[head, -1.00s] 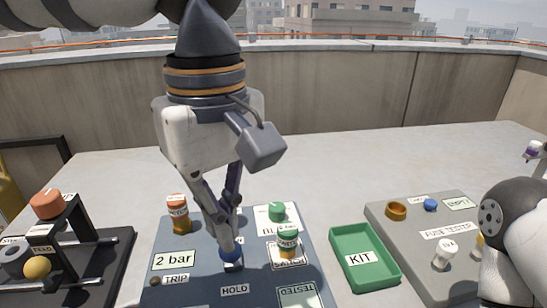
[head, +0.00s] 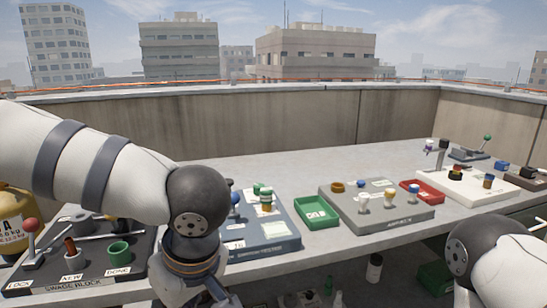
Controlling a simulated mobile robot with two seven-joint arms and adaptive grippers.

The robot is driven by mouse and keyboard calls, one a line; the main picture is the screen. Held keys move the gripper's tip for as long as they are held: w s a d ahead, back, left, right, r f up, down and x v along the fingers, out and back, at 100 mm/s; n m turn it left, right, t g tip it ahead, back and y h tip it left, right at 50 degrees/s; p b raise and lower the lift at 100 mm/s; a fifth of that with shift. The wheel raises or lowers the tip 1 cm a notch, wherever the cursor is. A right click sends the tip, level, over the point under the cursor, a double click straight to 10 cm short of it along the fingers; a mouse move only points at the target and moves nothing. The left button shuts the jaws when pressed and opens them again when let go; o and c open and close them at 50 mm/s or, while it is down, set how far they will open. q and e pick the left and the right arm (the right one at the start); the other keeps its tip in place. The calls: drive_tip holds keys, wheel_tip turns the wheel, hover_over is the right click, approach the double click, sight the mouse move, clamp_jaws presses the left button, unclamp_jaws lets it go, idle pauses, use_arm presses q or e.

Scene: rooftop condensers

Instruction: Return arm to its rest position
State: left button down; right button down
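My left arm comes in from the left and bends down at a dark round joint in front of the bench. Its orange-banded wrist is at the bottom edge, and the fingers are cut off below. My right arm shows at the lower right, with its gripper out of frame. The blue-grey panel (head: 270,238) is partly hidden behind my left arm. A blue knob (head: 235,198) and green-capped pieces (head: 265,197) stand on it. I see nothing held by either arm.
The swage block board (head: 85,262) lies at the left beside a yellow cylinder (head: 12,222). Right of the panel are a green tray (head: 317,211), a grey tester (head: 375,224), a red tray (head: 423,191) and a white board (head: 475,189). A green crate (head: 436,274) sits under the bench.

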use_arm(q)
drive_tip(key=s+a+f+m+t, duration=0.1)
drive_tip(key=s+a+f+m, duration=0.2)
drive_tip(key=f, duration=0.8)
drive_tip(key=s+a+f+m+t, duration=0.1)
drive_tip(key=s+a+f+m, duration=0.15)
drive_tip(key=f, duration=0.75)
drive_tip(key=s+a+f+m+g+h, duration=0.1)
drive_tip(key=s+a+f+m+g, duration=0.1)
drive_tip(key=s, duration=0.8)
drive_tip(key=s+a+f+m+g+h, duration=0.1)
drive_tip(key=s+a+f+m+g, duration=0.1)
drive_tip(key=s, duration=0.8)
wheel_tip(320, 180, down, 2)
drive_tip(key=shift+s+f+g+h, duration=0.2)
drive_tip(key=shift+s+g+h, duration=0.2)
drive_tip(key=shift+g, duration=0.4)
use_arm(e)
drive_tip(key=shift+w, duration=0.2)
